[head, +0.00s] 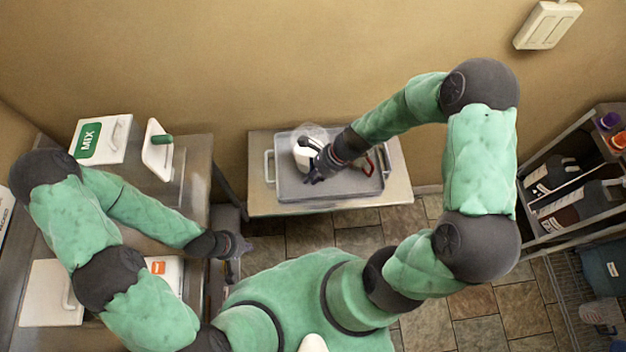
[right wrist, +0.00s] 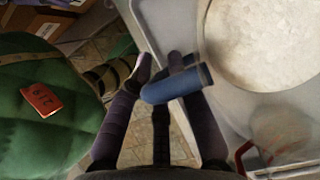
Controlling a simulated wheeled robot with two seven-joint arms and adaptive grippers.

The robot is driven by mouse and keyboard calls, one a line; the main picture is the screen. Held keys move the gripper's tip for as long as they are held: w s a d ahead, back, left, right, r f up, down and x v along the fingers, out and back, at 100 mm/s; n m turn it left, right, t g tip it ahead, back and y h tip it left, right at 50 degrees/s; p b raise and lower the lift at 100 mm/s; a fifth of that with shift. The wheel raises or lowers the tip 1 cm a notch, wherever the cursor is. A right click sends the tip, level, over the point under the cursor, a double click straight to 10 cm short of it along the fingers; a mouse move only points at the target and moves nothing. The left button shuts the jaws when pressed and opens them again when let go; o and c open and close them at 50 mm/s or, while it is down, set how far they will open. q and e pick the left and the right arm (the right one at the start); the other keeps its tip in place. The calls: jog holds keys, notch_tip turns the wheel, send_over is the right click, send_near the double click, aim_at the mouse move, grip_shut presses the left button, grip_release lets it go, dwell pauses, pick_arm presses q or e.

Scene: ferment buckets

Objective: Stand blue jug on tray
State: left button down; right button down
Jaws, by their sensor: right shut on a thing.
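The blue jug shows its blue handle (right wrist: 172,86) between the fingers of my right gripper (right wrist: 160,72) in the right wrist view. A wide round vessel with pale white contents (right wrist: 265,42) is close beside the handle; I cannot see clearly where the two join. In the head view my right gripper (head: 314,178) is at a white and clear vessel (head: 303,150) over the left half of the grey tray (head: 345,189). Whether its base touches the tray is hidden. My left gripper (head: 244,246) is low beside the left bench, apparently empty, its fingers too small to read.
A clear jug with a red handle (head: 371,160) is at the tray's right side. The tray lies on a small metal table (head: 401,190) against the wall. A white MIX box (head: 102,140) stands on the left bench. A shelf with dark bottles (head: 560,212) is at right.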

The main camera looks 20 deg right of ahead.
jog(key=shift+w+d+f, duration=0.15)
jog(key=shift+w+f, duration=0.1)
jog(key=shift+f, duration=0.05)
jog(key=shift+w+f+b, duration=0.1)
jog(key=shift+f+b, duration=0.45)
jog(key=shift+f, duration=1.05)
jog(key=shift+f, duration=0.2)
jog(key=c, duration=1.2)
grip_release()
